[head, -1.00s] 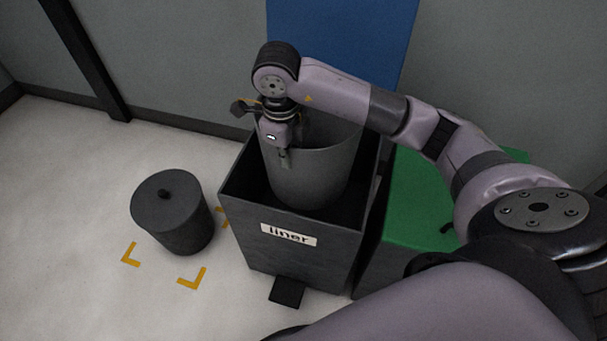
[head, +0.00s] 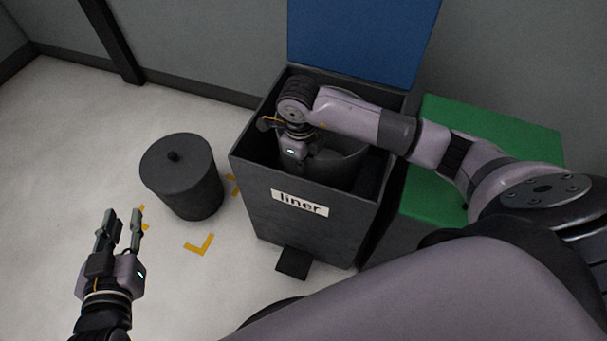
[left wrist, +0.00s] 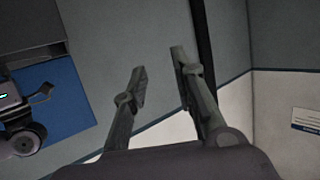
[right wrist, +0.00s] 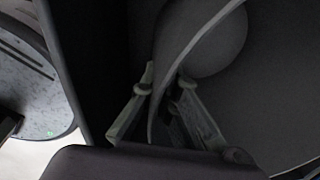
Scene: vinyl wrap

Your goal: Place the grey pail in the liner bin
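The grey pail (head: 336,172) is down inside the dark liner bin (head: 312,232), whose front carries a "liner" label. The pail's upper part is partly hidden by my right arm. My right gripper (right wrist: 164,76) is at the pail's rim, with one finger on each side of the wall, and appears shut on it. In the head view the right fingertips are hidden inside the bin. Whether the pail touches the bin floor cannot be seen. My left gripper (head: 122,214) is open and empty, left of the bin; it also shows in the left wrist view (left wrist: 158,60).
The bin's blue lid (head: 365,40) stands raised at the back. A green-topped box (head: 500,130) is right of the bin. A dark lidded can (head: 182,180) stands on the floor left of it, near yellow corner marks (head: 200,245). A pedal (head: 293,263) sticks out in front.

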